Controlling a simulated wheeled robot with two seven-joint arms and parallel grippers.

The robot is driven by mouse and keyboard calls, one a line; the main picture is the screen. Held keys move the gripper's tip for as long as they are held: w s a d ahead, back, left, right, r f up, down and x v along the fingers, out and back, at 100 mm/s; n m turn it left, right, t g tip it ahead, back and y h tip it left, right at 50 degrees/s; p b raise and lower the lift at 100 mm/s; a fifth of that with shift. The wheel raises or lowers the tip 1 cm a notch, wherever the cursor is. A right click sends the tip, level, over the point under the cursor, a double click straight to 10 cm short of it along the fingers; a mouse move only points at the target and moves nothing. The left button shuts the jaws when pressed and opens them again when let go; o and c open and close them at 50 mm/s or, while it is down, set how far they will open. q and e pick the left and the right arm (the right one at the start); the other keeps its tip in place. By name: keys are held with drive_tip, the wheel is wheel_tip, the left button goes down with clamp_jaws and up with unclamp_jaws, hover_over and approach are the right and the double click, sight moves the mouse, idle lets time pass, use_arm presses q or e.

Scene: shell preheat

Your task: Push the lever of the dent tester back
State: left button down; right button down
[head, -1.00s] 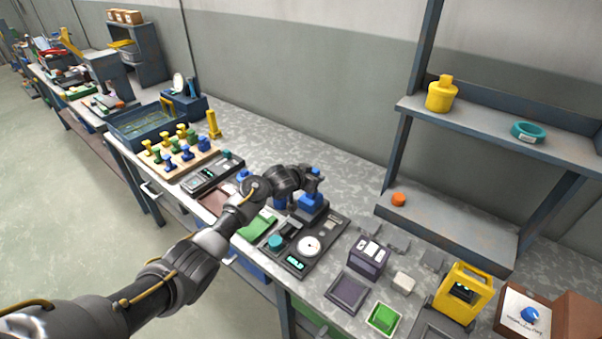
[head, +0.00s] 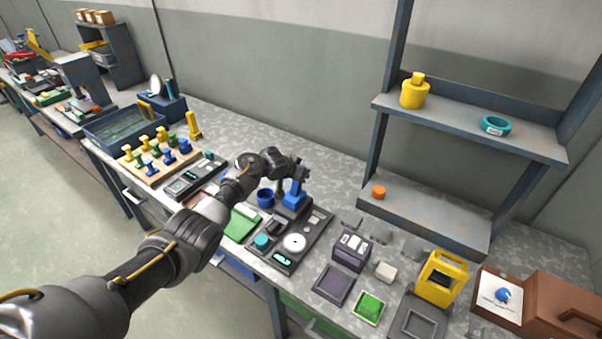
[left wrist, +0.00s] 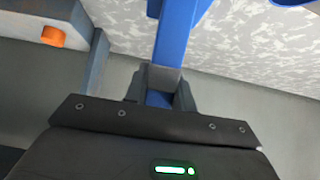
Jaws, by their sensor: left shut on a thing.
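The dent tester has a dark base (head: 318,228) with a white round dial (head: 295,242), a teal knob (head: 262,242) and a small green display at its front. A blue upright part (head: 294,199) stands at its back. My left gripper (head: 303,173) is at the top of this part. In the left wrist view, my left gripper (left wrist: 161,86) is shut on a blue bar (left wrist: 178,35), which appears to be the lever. My right gripper is in neither view.
A blue cup (head: 265,197) stands just left of the tester. A purple-grey block (head: 352,251) and a green tray (head: 369,307) are to its right. A shelf (head: 425,215) with an orange piece (head: 378,192) stands behind. The bench behind the tester is clear.

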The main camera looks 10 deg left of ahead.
use_arm(q)
drive_tip(key=c, duration=1.2)
unclamp_jaws()
drive_tip(key=shift+w+f, duration=0.1)
drive_tip(key=shift+o, duration=0.2)
drive_tip(key=p+v, duration=0.1)
drive_tip(key=v, duration=1)
